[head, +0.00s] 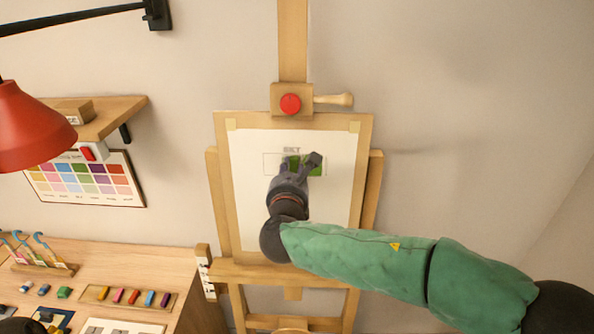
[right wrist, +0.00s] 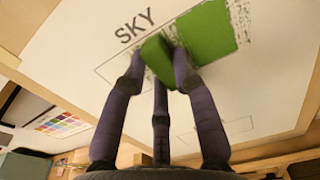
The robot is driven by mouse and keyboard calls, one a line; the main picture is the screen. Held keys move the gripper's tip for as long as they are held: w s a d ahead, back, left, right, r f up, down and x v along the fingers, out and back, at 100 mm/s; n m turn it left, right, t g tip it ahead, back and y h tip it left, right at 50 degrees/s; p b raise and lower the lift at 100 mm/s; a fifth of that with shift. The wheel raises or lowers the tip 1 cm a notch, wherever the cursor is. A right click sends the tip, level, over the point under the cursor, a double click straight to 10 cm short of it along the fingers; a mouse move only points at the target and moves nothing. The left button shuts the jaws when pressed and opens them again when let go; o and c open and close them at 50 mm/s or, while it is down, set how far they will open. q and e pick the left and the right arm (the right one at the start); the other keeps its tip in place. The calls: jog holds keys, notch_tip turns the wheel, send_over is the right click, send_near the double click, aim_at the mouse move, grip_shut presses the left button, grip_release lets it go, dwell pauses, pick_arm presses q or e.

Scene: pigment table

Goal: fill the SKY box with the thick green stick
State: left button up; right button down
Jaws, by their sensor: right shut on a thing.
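The SKY box (head: 270,164) is a thin outlined rectangle on the white paper of the easel, under the word SKY. It also shows in the right wrist view (right wrist: 106,66). Its right part carries a solid green patch (right wrist: 212,36) with ragged edges; its left part is white. My right gripper (head: 297,163) is in front of the box, shut on the thick green stick (right wrist: 157,56). The stick lies at the left edge of the green patch; whether it touches the paper I cannot tell. The gripper hides part of the box in the head view.
The easel (head: 222,190) stands against the wall, with a red knob (head: 290,104) above the paper. A wooden desk (head: 130,268) at left holds a tray (head: 168,300) of coloured sticks. A red lamp (head: 30,125) hangs at left. The right side is free.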

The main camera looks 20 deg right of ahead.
aim_at(273, 164)
jog(key=shift+w+a, duration=0.1)
jog(key=shift+w+a, duration=0.3)
jog(key=shift+a, duration=0.2)
jog(key=shift+w+a, duration=0.25)
jog(key=shift+a, duration=0.25)
jog(key=shift+w+a+p, duration=0.1)
jog(key=shift+w+a, duration=0.25)
jog(key=shift+a, duration=0.35)
jog(key=shift+w+a+p, duration=0.1)
jog(key=shift+w+a, duration=0.25)
jog(key=shift+a, duration=0.4)
jog(key=shift+w+a+p, duration=0.1)
jog(key=shift+w+a, duration=0.25)
jog(key=shift+a, duration=0.35)
jog(key=shift+s+d+b, duration=0.3)
jog(key=shift+d, duration=0.3)
jog(key=shift+s+d+b, duration=0.25)
jog(key=shift+d, duration=0.35)
jog(key=shift+d, duration=0.1)
jog(key=shift+s+d+b, duration=0.2)
jog(key=shift+s+d, duration=0.1)
jog(key=shift+d, duration=0.2)
jog(key=shift+s+d+b, duration=0.2)
jog(key=shift+s+d, duration=0.05)
jog(key=shift+d, duration=0.25)
